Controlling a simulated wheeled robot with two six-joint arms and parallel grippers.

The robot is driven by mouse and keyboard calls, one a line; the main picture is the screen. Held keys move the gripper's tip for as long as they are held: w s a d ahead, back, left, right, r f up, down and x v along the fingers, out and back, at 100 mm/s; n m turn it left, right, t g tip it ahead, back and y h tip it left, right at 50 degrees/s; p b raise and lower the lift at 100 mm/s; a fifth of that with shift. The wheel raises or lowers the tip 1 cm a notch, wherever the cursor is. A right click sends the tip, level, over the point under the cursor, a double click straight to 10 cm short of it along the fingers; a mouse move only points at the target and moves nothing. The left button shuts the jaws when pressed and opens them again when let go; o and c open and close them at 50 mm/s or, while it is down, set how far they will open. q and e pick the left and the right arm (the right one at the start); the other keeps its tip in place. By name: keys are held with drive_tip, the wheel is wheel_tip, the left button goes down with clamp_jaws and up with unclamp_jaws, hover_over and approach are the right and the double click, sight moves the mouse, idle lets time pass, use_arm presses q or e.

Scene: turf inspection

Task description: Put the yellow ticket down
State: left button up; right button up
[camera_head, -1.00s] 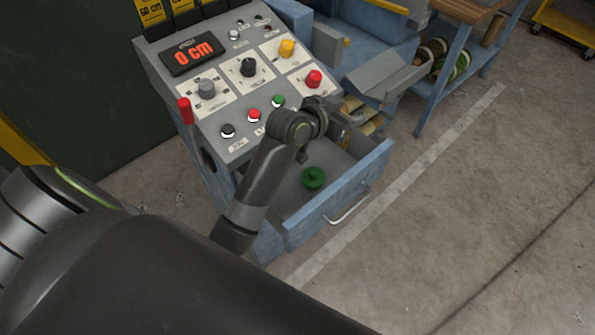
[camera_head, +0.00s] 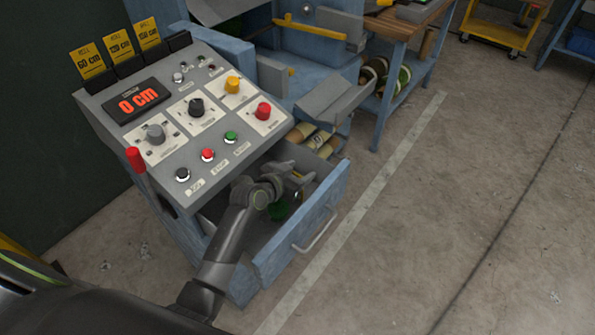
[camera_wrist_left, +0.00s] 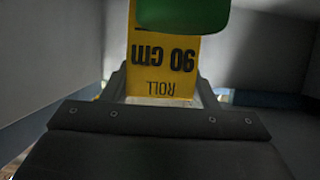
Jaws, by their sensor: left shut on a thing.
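The yellow ticket (camera_wrist_left: 165,58) shows in the left wrist view, with "90 cm" and "ROLL" on it upside down. My left gripper (camera_wrist_left: 162,88) is shut on its near end. A green object (camera_wrist_left: 183,14) covers the ticket's far part in that view. In the head view my left gripper (camera_head: 296,182) is over the open blue drawer (camera_head: 318,215), and I cannot make out the ticket there. The green object (camera_head: 278,211) in the drawer is partly hidden by the gripper. I cannot tell whether the ticket touches the drawer's floor. My right gripper is not in view.
The control console (camera_head: 190,120) with knobs and buttons stands above the drawer, its display (camera_head: 138,101) reading 0 cm. Several yellow tickets (camera_head: 118,43) stand in slots at its back. Rolls (camera_head: 318,140) lie behind the drawer. The floor (camera_head: 430,230) to the right is clear.

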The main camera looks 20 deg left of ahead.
use_arm(q)
drive_tip(key=shift+f, duration=0.2)
drive_tip(key=o, duration=0.9)
drive_tip(key=shift+r, duration=0.1)
drive_tip(key=shift+o, duration=0.2)
drive_tip(key=shift+r, duration=0.1)
drive_tip(key=shift+r, duration=0.1)
drive_tip(key=shift+v, duration=3.8)
